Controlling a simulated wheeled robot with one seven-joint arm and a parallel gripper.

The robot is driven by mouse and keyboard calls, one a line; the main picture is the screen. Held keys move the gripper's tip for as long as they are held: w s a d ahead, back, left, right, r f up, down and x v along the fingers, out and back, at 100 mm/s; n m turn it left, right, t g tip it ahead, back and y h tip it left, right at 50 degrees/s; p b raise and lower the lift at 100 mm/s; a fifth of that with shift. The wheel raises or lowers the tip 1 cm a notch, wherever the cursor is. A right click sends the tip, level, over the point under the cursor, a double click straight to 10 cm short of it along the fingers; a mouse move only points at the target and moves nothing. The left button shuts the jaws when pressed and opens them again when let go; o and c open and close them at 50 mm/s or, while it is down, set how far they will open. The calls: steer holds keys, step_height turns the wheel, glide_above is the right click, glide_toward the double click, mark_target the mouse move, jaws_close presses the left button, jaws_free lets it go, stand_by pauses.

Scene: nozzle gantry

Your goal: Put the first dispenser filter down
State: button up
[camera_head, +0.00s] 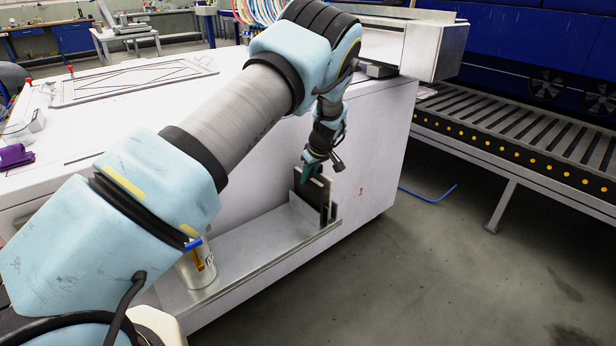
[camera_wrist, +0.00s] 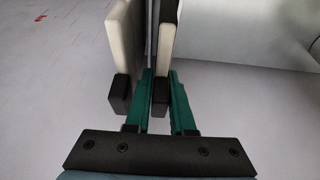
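Two upright slab filters, dark-faced in the head view, stand side by side at the right end of a metal shelf (camera_head: 262,243) on the white machine's side. In the wrist view, the right filter (camera_wrist: 167,35) has a cream edge and a black tab. My gripper (camera_head: 312,172) points down at the slabs. Its green fingers (camera_wrist: 161,85) lie on both sides of that tab and look closed on it. The other filter (camera_wrist: 123,40), also with a black tab, is just left of the fingers. The filters' lower ends are hidden in the wrist view.
A pale cylinder (camera_head: 196,268) with a blue and orange marking stands at the shelf's left end, partly behind my arm. The shelf between it and the filters is bare. A roller conveyor (camera_head: 525,125) runs at the right. A blue tube (camera_head: 428,194) lies on the floor.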

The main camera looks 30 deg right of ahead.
steer(key=shift+o, duration=0.6)
steer(key=shift+r, duration=0.1)
